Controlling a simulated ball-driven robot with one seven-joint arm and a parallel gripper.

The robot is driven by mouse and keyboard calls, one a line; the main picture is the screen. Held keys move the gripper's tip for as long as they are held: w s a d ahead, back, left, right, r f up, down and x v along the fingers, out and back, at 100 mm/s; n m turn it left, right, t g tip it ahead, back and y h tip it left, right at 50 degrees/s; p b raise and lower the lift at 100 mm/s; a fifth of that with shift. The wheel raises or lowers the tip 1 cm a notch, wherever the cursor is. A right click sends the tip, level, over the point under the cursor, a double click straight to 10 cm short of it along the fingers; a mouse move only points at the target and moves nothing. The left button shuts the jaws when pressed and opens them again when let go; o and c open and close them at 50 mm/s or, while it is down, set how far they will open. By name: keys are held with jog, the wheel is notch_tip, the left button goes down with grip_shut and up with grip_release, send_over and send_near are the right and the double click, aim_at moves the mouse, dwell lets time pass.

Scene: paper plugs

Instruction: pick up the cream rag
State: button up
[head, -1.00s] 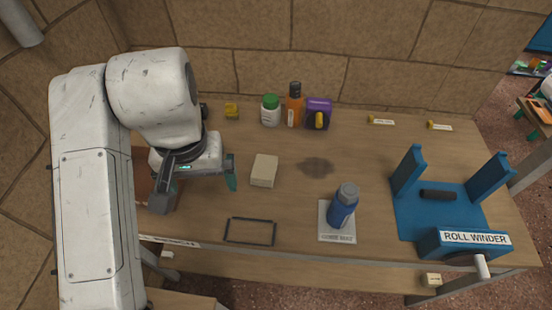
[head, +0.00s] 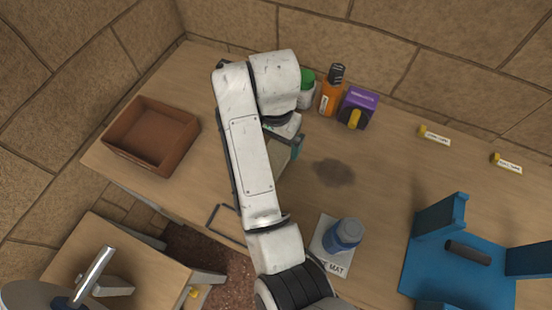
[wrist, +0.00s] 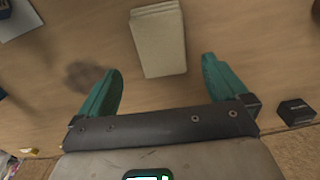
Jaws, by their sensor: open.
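The cream rag (wrist: 158,42) is a folded, pale block lying flat on the wooden table. In the wrist view it lies ahead of my gripper (wrist: 160,68), roughly centred across the gap, its near edge about level with the tips of the teal fingers. The fingers are spread apart with nothing held between them. In the head view my arm hides most or all of the rag, and only part of my gripper (head: 296,147) shows. I cannot tell the height of the fingers above the table.
A brown open box (head: 150,138) stands left. A white bottle (head: 306,90), an orange bottle (head: 330,92) and a purple box (head: 357,107) stand behind. A blue bottle (head: 344,236) stands on a mat at front right, near the blue roll winder (head: 440,265). A dark stain (head: 333,172) marks the table.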

notch_tip(320, 180, down, 7)
jog(key=shift+a+r+p, duration=0.1)
jog(key=shift+r+p, duration=0.1)
jog(key=shift+p, duration=0.15)
jog(key=c, duration=1.1)
jog(key=shift+r, duration=0.1)
jog(key=shift+w+r, duration=0.1)
jog(key=shift+r, duration=0.5)
jog(key=s+d+r+p, duration=0.1)
jog(key=s+r+p, duration=0.9)
jog(key=s, duration=0.4)
jog(key=shift+d+r, duration=0.4)
jog(key=shift+r, duration=0.4)
